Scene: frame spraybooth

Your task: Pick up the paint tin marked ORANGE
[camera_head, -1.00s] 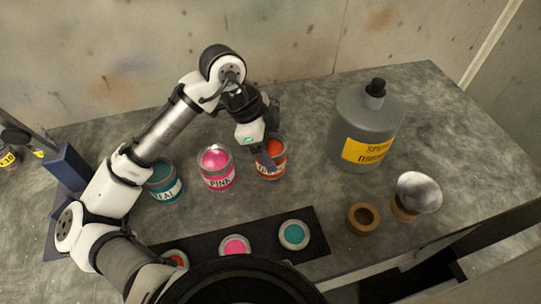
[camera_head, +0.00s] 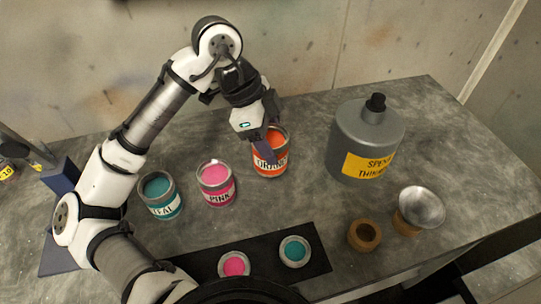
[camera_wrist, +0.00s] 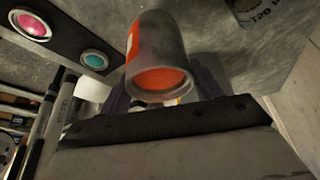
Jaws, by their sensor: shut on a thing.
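The orange tin (camera_head: 275,161) has an orange label, partly covered by my finger, and orange paint inside. My gripper (camera_head: 268,145) is shut on it near its rim, with one finger in front of the label. The tin looks raised off the bench, roughly upright with a slight tilt. In the wrist view the orange tin (camera_wrist: 157,40) shows its open top towards the camera, between my fingers. The pink tin (camera_head: 217,190) and the teal tin (camera_head: 163,203) stand on the bench to its left.
A big grey thinner can (camera_head: 366,135) stands to the right. Bare bench lies behind the tins.

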